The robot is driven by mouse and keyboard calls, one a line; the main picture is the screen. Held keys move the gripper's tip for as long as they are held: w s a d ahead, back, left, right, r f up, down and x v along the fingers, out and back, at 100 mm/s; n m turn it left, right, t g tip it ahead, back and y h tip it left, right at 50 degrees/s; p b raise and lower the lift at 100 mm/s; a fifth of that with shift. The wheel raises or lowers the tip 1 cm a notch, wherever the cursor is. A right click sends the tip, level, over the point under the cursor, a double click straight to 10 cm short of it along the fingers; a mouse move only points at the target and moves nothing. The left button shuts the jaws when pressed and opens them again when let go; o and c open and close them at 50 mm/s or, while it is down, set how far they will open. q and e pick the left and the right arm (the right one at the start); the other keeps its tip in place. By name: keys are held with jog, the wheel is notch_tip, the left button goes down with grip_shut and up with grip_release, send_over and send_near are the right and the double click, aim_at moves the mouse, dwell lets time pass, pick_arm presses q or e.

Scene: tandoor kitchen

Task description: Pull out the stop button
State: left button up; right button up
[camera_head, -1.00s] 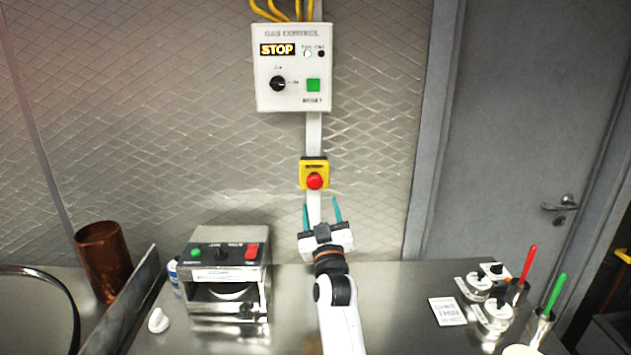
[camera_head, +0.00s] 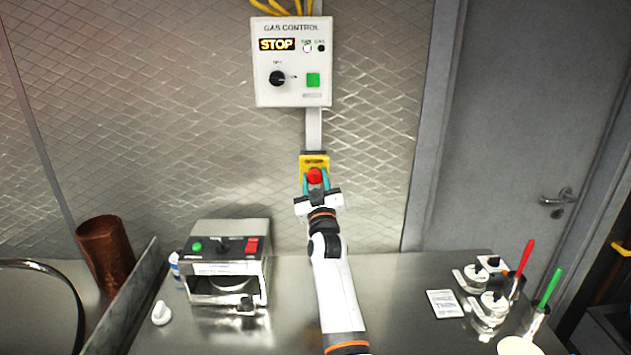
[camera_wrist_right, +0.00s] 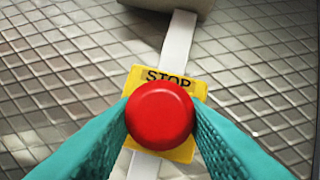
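The stop button is a round red knob (camera_head: 315,176) on a yellow plate (camera_head: 314,160) fixed to the wall below the control box. In the right wrist view the red button (camera_wrist_right: 160,115) fills the middle, in front of its yellow plate marked STOP (camera_wrist_right: 178,152). My right gripper (camera_head: 316,182) has its teal fingers on the left and right sides of the button. The fingers appear to touch its edges, closed to its width. The button's stem is hidden behind its head. My left gripper is not in view.
A white gas control box (camera_head: 292,62) with a lit STOP sign hangs above. A metal device (camera_head: 229,262) stands on the steel counter to the left, near a copper cylinder (camera_head: 104,252). Jars and utensils (camera_head: 489,290) stand at the right. The wall around the button is clear.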

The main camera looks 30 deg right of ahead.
grip_shut()
jog(key=shift+s+a+f, duration=0.2)
jog(key=shift+s+a, duration=0.05)
jog(key=shift+s, duration=0.1)
jog(key=shift+s+a, duration=0.25)
jog(key=shift+s, duration=0.05)
jog(key=shift+o, duration=2.2)
grip_release()
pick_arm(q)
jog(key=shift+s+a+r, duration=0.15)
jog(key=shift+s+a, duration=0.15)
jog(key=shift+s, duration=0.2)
pick_arm(e)
jog(key=shift+o, duration=0.7)
jog(key=shift+s+r, duration=0.1)
jog(key=shift+r, duration=0.1)
